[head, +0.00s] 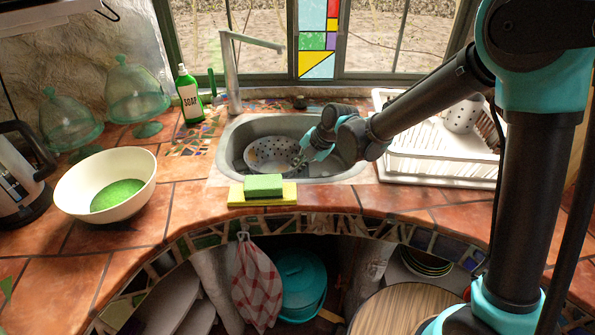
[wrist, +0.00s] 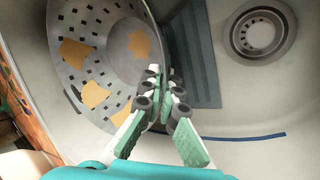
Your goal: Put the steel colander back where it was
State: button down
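The steel colander (head: 270,152), a grey bowl with dark holes, is inside the sink (head: 232,140). In the wrist view the colander (wrist: 97,75) fills the upper left, its inside facing the camera with several tan patches on it. My gripper (head: 302,158) is at the colander's right rim. In the wrist view the fingers of my gripper (wrist: 163,80) are close together, one on each side of the rim, pinching it. Part of the rim is hidden behind the fingers. I cannot tell whether the colander touches the sink floor.
A white dish rack (head: 430,165) stands right of the sink with a holed utensil cup (head: 462,115). A green and yellow sponge pair (head: 263,190) lies at the sink's front edge. The faucet (head: 232,75) and soap bottle (head: 189,95) stand behind; a white bowl (head: 75,185) is left.

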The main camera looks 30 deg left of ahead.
jog(key=shift+f, duration=0.95)
jog(key=shift+f, duration=0.1)
jog(key=c, duration=1.7)
grip_release()
jog(key=v, duration=1.2)
jog(key=shift+w, duration=0.15)
